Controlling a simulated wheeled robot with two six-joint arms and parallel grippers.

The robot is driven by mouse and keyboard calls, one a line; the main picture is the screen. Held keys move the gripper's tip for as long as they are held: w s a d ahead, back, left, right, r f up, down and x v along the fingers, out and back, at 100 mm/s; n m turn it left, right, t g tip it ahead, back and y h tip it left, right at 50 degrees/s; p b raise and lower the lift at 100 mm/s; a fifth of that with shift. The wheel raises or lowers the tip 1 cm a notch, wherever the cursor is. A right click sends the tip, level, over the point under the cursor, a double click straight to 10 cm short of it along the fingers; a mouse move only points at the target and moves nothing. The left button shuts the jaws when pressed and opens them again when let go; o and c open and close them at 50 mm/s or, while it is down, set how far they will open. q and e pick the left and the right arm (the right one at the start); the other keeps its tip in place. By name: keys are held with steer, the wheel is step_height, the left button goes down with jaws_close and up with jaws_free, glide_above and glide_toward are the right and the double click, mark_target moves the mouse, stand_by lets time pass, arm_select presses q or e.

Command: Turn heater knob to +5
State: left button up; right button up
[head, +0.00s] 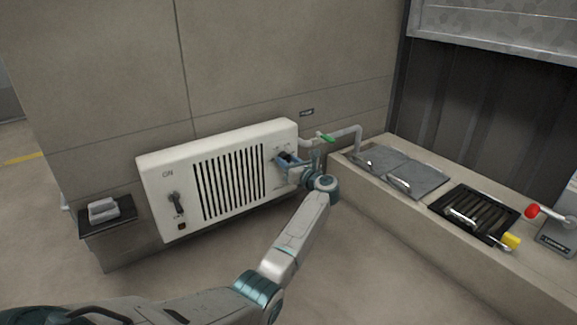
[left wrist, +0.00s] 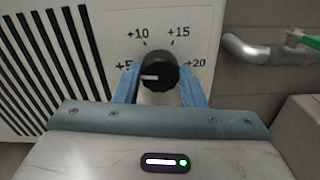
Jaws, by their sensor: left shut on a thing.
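The white heater (head: 160,172) is fixed to the wall, with black vent slots in its middle. Its black round knob (left wrist: 158,72) shows in the left wrist view, with marks +5, +10, +15 and +20 around it. The knob's pale pointer line points left, near the +5 mark, which is partly covered by a finger. My left gripper (left wrist: 158,88) has its blue fingers on either side of the knob and is shut on it. In the head view, my left gripper (head: 288,165) is at the heater's right end and covers much of the knob. My right gripper is not in view.
A lever switch (head: 176,203) is on the heater's left side. A grey pipe (head: 345,132) with a green valve handle (head: 325,138) runs close to the right of my gripper. A counter with grey lids (head: 415,178) and a black grate (head: 475,212) stands at the right.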

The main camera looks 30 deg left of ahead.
arm_select(q)
steer(key=shift+f+n, duration=0.15)
steer(key=shift+n, duration=0.75)
steer(key=o, duration=1)
